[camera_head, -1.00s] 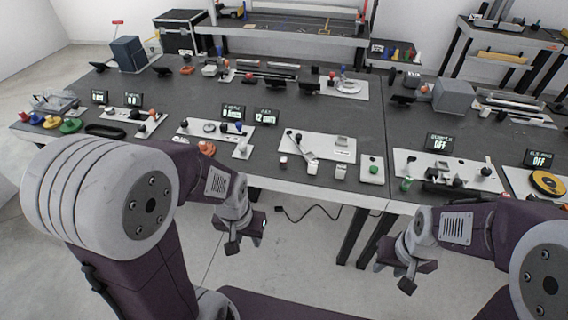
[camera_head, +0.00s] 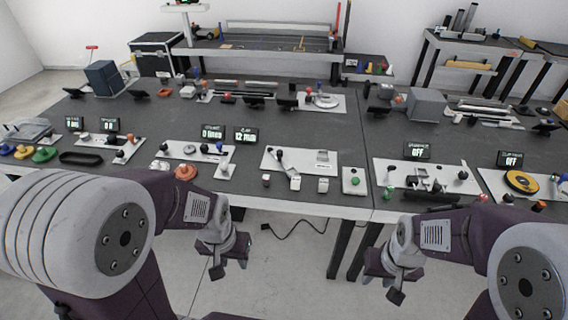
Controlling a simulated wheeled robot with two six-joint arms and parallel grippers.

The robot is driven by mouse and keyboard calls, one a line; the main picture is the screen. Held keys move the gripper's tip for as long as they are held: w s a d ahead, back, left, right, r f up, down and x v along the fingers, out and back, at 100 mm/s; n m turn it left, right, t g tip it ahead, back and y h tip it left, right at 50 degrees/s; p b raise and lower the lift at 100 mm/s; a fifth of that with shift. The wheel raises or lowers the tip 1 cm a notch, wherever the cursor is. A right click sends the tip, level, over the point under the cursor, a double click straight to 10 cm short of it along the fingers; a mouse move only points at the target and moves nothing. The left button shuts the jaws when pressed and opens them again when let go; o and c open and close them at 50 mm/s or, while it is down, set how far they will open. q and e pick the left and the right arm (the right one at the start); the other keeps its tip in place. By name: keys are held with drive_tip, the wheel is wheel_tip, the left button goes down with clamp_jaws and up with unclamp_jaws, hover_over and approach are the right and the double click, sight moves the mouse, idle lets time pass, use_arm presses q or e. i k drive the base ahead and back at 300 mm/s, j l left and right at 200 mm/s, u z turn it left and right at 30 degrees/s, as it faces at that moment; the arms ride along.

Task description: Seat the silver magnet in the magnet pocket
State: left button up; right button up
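Small silver blocks stand near the front edge of the bench: one (camera_head: 323,185) in front of a white plate (camera_head: 272,163), another (camera_head: 295,183) at the end of a dark-knobbed lever. Which is the silver magnet I cannot tell. The plate carries a grey raised piece (camera_head: 322,157) at its right; whether this is the magnet pocket is too small to tell. My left gripper (camera_head: 229,270) hangs low in front of the bench, left of the blocks. My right gripper (camera_head: 384,284) hangs low to their right. Both are apart from everything, and their finger gaps are unclear.
A small plate with a green button (camera_head: 354,181) stands right of the blocks. An orange knob (camera_head: 186,172) lies further left. Displays (camera_head: 246,135) stand behind. Free floor shows between my arms.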

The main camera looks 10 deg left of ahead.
sight(292, 170)
drive_tip(key=i+j+z, duration=0.2)
drive_tip(key=j+z, duration=0.2)
drive_tip(key=i+j+z, duration=0.15)
drive_tip(key=j+z, duration=0.7)
drive_tip(key=j, duration=0.15)
drive_tip(key=j+z, duration=0.4)
drive_tip(key=j, duration=0.15)
